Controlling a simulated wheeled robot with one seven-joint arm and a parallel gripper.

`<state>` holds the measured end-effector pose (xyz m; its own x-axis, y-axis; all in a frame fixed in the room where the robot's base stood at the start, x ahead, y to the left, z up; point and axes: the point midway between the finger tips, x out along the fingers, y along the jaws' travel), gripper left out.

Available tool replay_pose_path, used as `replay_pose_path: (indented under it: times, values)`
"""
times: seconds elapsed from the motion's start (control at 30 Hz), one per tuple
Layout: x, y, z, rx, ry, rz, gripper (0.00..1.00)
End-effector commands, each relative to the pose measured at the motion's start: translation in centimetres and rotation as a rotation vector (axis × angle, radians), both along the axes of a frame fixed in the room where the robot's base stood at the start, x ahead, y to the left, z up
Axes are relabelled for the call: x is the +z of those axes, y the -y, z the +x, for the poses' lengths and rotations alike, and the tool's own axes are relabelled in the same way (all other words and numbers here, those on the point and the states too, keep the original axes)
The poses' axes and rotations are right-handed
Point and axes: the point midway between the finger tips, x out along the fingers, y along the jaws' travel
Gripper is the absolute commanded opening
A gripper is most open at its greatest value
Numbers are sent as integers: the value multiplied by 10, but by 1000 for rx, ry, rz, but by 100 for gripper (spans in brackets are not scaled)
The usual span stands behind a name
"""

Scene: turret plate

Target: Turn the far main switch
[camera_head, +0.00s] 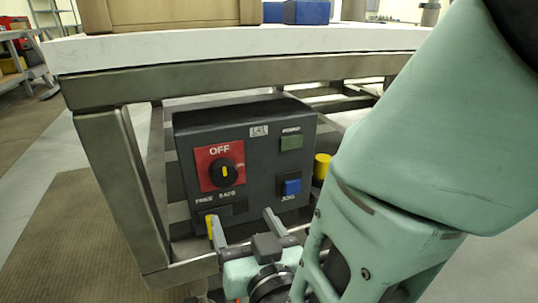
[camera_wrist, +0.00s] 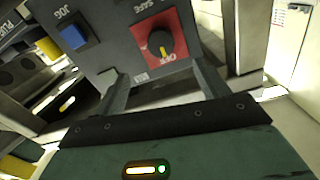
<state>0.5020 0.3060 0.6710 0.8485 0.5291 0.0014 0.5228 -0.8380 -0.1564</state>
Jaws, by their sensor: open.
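A black rotary switch (camera_head: 226,172) with a yellow pointer mark sits on a red plate (camera_head: 203,158) labelled OFF. It is on the front of a dark grey control box (camera_head: 255,205) under the table. Its pointer stands about upright, towards the OFF label. The switch also shows in the wrist view (camera_wrist: 160,47), between and beyond the fingers. My gripper (camera_head: 240,214) is open and empty, its two fingers spread in front of the box's lower edge, below the switch. It does not appear to touch the switch. No second rotary switch is visible.
The box also carries a green button (camera_head: 291,142) and a blue JOG button (camera_head: 292,187). A yellow cylinder (camera_head: 322,167) stands right of the box. A white tabletop (camera_head: 230,45) on a metal frame (camera_head: 122,185) overhangs the box. Floor is open at left.

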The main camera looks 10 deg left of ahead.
Motion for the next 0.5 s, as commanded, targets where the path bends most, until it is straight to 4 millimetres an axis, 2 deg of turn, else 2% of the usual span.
replay_pose_path:
  times: [0.1, 0.5]
  values:
    - [-1, -13, 23, -3, 3, 3, 74]
    - [-2, -56, 91, 0, 1, 1, 74]
